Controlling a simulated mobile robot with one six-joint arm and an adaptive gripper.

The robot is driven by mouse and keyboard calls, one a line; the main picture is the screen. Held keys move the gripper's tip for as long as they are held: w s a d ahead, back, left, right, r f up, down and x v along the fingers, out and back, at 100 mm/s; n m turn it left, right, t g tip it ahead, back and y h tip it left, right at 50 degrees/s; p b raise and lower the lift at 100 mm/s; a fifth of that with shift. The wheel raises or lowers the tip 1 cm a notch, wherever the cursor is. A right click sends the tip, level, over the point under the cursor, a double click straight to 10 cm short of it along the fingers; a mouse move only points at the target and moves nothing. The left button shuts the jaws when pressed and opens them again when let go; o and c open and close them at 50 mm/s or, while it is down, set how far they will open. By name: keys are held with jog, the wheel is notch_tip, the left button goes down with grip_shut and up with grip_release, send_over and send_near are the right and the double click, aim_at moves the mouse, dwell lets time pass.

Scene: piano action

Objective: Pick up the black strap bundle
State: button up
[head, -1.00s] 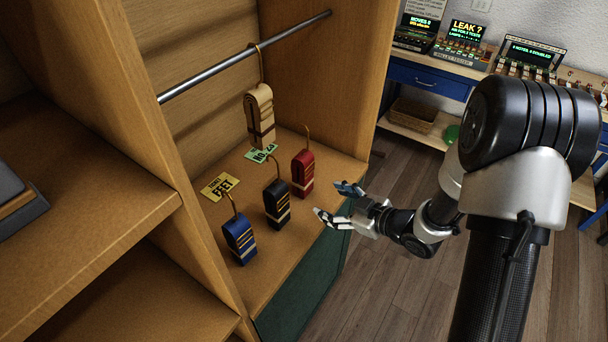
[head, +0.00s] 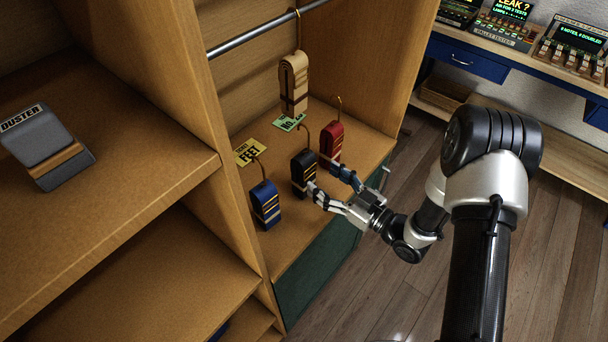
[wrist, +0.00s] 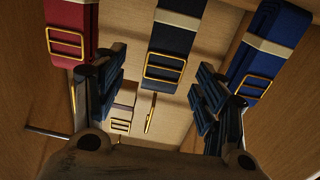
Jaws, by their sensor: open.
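The black strap bundle (head: 303,172), with gold buckles, a pale band and a hook on top, stands upright on the cabinet shelf between the blue strap bundle (head: 265,205) and the red strap bundle (head: 332,142). My gripper (head: 332,182) is open just in front of the black bundle. In the wrist view the black bundle (wrist: 177,42) appears ahead, centred between the open fingers (wrist: 158,90). The red bundle (wrist: 70,32) lies beyond one finger and the blue bundle (wrist: 262,48) beyond the other. I cannot tell whether a finger touches the black bundle.
A tan strap bundle (head: 294,82) hangs from the metal rail (head: 260,32) behind. A yellow card (head: 250,152) and a green card (head: 290,122) lie on the shelf. A wooden divider (head: 205,120) stands at the left. A grey duster (head: 48,145) sits on the left shelf.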

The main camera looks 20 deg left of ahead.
aim_at(309, 173)
jog(key=shift+x, duration=1)
jog(key=a, duration=0.2)
jog(key=a+b, duration=0.1)
jog(key=shift+w+a, duration=0.35)
jog(key=shift+a, duration=0.05)
jog(key=shift+w+a+r, duration=0.1)
jog(key=shift+w+a, duration=0.25)
jog(key=shift+a, duration=0.1)
jog(key=shift+c, duration=0.4)
jog(key=c, duration=1.2)
